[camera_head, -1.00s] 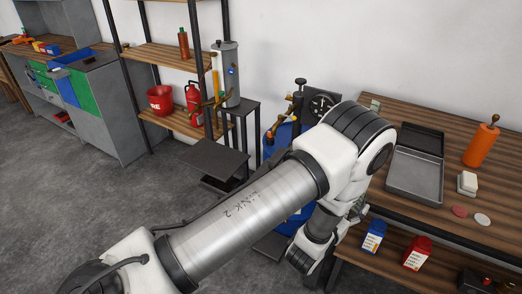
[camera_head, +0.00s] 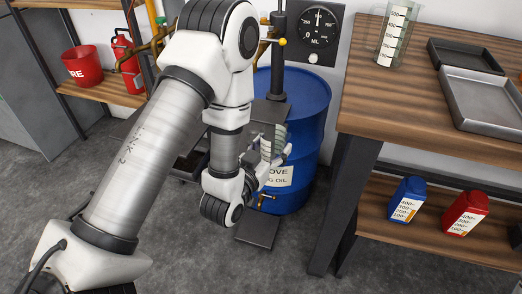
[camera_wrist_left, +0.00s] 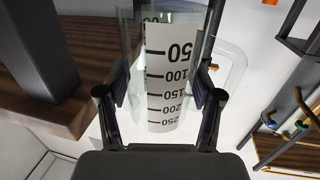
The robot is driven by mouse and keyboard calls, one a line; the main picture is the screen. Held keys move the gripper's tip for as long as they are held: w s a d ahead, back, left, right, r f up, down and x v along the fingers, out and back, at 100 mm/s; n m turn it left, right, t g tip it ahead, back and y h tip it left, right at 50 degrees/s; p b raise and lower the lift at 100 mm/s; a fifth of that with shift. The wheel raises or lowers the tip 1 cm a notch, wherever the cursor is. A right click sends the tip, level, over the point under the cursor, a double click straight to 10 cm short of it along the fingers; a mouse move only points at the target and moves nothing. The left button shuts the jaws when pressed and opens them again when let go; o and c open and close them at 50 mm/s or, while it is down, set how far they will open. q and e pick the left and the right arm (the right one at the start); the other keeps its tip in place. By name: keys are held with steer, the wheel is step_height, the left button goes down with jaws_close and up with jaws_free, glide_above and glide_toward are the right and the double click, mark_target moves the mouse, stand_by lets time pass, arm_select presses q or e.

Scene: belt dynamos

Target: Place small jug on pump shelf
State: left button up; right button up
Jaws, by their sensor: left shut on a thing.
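The small jug (camera_head: 279,140) is a clear vessel with a printed scale. My left gripper (camera_head: 268,170) is shut on it and holds it in the air in front of the blue drum (camera_head: 305,110). In the left wrist view the jug (camera_wrist_left: 165,80) sits between the two fingers (camera_wrist_left: 160,105), its scale facing the camera. A black pump post (camera_head: 278,50) with a round gauge stands at the drum. A dark flat plate (camera_head: 270,113) by the post may be the pump shelf; my arm partly hides it. Another dark plate (camera_head: 257,232) lies low before the drum. My right gripper is out of view.
A wooden table (camera_head: 400,100) stands at right with a larger clear measuring jug (camera_head: 394,38) and a grey metal tray (camera_head: 485,98). A blue bottle (camera_head: 406,199) and a red bottle (camera_head: 465,212) stand on its lower shelf. A red bucket (camera_head: 82,66) is at left.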

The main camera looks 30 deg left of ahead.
arm_select(q)
steer(key=shift+w+a+f+b, duration=0.3)
steer(key=shift+w+a+b, duration=0.15)
steer(key=shift+b, duration=1.9)
steer(key=shift+w+a+f+b, duration=0.3)
steer(key=shift+a+b, duration=0.2)
steer(key=shift+b, duration=1.8)
steer(key=w+a+f+b, duration=0.1)
steer(key=w+a, duration=0.2)
steer(key=w+a+f+b, duration=0.1)
steer(key=w+a, duration=0.1)
steer(key=a, duration=0.1)
steer(key=w+a+f, duration=0.1)
steer(key=w+a, duration=0.2)
steer(key=a, duration=0.1)
steer(key=shift+w+a+f+b, duration=0.1)
steer(key=shift+w+f+b, duration=0.2)
steer(key=shift+f+b, duration=0.1)
steer(key=shift+r, duration=0.15)
steer(key=o, duration=1.3)
